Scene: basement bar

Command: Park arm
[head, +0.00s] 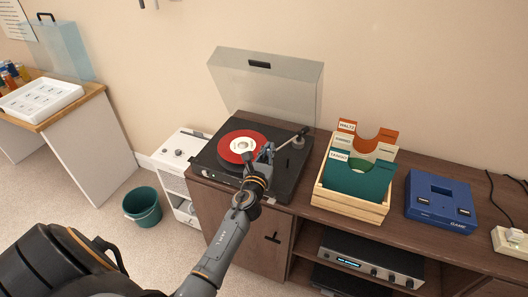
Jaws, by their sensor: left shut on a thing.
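A turntable (218,171) with a raised clear lid (265,82) stands on the brown cabinet. A red record (232,154) with a pale label lies on its platter. The tonearm (291,139) runs from its pivot at the right of the deck down-left to my left gripper. My left gripper (266,153) is over the record's right edge, shut on the tonearm near its front end. The gripper hides that end, so I cannot tell whether the needle touches the record. My right gripper is not in view.
A wooden crate (346,206) of labelled record sleeves and a blue game box (441,201) stand right of the turntable. A silver receiver (371,259) sits on the shelf below. A green bin (142,206) stands on the floor at left.

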